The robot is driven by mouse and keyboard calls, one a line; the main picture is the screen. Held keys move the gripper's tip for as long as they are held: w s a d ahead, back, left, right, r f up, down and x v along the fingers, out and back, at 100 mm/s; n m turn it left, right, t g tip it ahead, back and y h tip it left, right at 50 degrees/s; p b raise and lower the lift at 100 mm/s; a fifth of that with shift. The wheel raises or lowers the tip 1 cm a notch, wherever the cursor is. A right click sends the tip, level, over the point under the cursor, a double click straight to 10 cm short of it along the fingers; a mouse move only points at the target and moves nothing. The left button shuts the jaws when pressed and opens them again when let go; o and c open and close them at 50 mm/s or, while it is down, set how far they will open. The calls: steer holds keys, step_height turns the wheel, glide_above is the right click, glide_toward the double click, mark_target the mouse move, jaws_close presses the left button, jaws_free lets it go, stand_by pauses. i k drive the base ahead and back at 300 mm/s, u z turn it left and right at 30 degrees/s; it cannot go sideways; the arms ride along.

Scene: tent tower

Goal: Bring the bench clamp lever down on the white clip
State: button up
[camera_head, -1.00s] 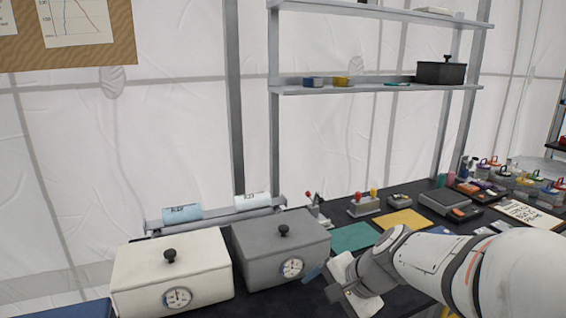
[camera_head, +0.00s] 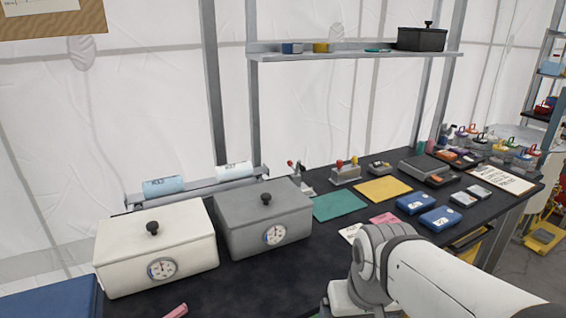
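A small grey clamp-like device (camera_head: 301,178) with an upright, red-tipped lever stands at the back of the black bench, just right of the grey box. It looks like the bench clamp, with its lever up. I cannot make out a white clip at this size. My arm comes in from the lower right, and its end (camera_head: 342,297) is at the bottom edge, in front of and well apart from the clamp. The fingers are cut off or hidden, so their opening does not show.
A white box (camera_head: 155,245) and a grey box (camera_head: 263,217) with dials stand left of the clamp. A grey block (camera_head: 345,174) with red and yellow knobs stands right of it. Green (camera_head: 339,206) and yellow (camera_head: 382,190) mats lie in front.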

mark_target(302, 169)
steer(key=u, duration=1.55)
steer(key=k, duration=1)
steer(key=z, duration=1.15)
steer(key=i, duration=1)
